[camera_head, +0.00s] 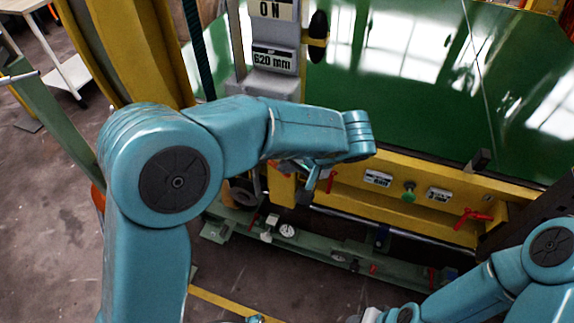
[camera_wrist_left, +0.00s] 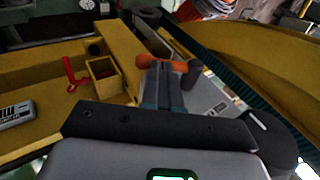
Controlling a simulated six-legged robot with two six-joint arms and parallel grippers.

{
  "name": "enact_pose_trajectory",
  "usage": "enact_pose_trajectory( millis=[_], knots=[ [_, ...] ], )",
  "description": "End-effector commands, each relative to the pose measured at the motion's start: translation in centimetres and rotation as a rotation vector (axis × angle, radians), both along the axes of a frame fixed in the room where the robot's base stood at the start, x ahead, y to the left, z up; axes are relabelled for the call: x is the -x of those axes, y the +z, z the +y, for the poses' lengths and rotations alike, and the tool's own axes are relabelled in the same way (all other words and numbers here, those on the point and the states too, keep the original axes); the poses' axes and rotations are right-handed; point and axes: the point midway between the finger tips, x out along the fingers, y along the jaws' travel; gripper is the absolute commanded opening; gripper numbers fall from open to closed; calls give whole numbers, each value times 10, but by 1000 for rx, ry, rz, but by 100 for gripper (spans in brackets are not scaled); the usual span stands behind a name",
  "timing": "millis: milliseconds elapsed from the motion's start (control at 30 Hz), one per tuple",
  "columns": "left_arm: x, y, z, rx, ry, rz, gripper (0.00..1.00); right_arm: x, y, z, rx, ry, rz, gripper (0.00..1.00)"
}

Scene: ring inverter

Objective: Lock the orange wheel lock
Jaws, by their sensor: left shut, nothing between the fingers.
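The orange wheel lock (camera_wrist_left: 143,62) shows in the left wrist view as an orange part with rounded ends, just past my fingertips. My fingers cover its middle. My left gripper (camera_wrist_left: 163,80) is shut with nothing between its fingers. Its tips are at or very near the orange part; I cannot tell whether they touch it. In the head view my left gripper (camera_head: 308,184) hangs below my wrist beside the yellow frame, and the orange part cannot be made out clearly there.
A yellow beam (camera_head: 345,190) carries labels, a green knob (camera_head: 409,190) and red handles (camera_head: 472,216). A green rail (camera_head: 345,258) with gauges runs below it. A grey post with a 620 mm display (camera_head: 273,59) stands behind my left arm. A yellow column (camera_head: 130,50) rises at the left.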

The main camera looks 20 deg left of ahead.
Motion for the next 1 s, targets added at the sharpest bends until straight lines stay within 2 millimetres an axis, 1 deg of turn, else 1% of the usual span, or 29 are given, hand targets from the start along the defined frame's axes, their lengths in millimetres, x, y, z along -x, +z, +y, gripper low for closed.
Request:
enact_pose_trajectory(
  millis=[33,267,600,1000],
  knots=[
    [0,-10,-2,-46,-4,1,0,0,-11,0,0,0,0,43],
    [0,-22,0,-252,-1,-8,0,0,-33,0,0,0,0,43],
    [0,-38,7,-241,1,-7,0,0,-61,0,0,0,0,43],
    [-1,-50,17,-241,1,-7,0,0,-80,0,0,0,0,43]
  ],
)
